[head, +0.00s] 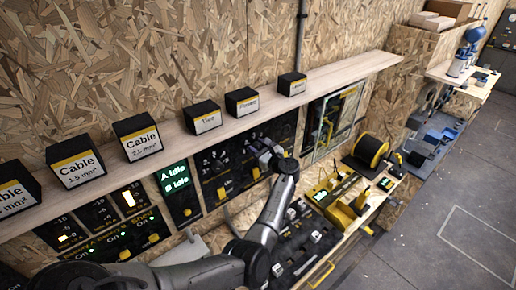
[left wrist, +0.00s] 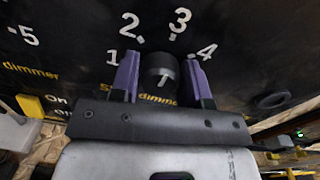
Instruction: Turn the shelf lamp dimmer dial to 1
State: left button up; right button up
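The dimmer dial (left wrist: 160,72) is a round black knob on a black panel in the left wrist view. White numbers 1, 2, 3 and 4 arc above it, and a pale mark shows on its lower face. A yellow label starting with S and reading "dimmer" is partly covered below it. My left gripper (left wrist: 163,65) has its two purple fingers on either side of the dial, with narrow gaps visible, so it looks open around it. In the head view my left gripper (head: 272,157) is at the panel under the shelf and hides the dial. My right gripper is not in view.
The wooden shelf (head: 240,122) with several labelled cable boxes runs above the panels. Left of the dial is another dimmer label with a yellow switch (left wrist: 30,106). A black knob (left wrist: 271,100) sits to the right. The workbench below holds a cable spool (head: 370,150) and yellow tools.

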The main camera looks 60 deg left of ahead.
pick_arm(q)
jog(key=c, duration=0.5)
jog(key=n+b, duration=0.3)
jog(key=shift+f+n, duration=0.2)
jog(key=shift+n, duration=0.1)
jog(key=n+b, duration=0.5)
jog(key=shift+s, duration=0.1)
jog(key=n+b, duration=0.6)
jog(key=shift+f+n+t, duration=0.1)
jog(key=shift+n+t, duration=0.2)
jog(key=n+b, duration=0.3)
jog(key=shift+n+b, duration=0.45)
jog(key=shift+n, duration=0.25)
jog(key=shift+r, duration=0.2)
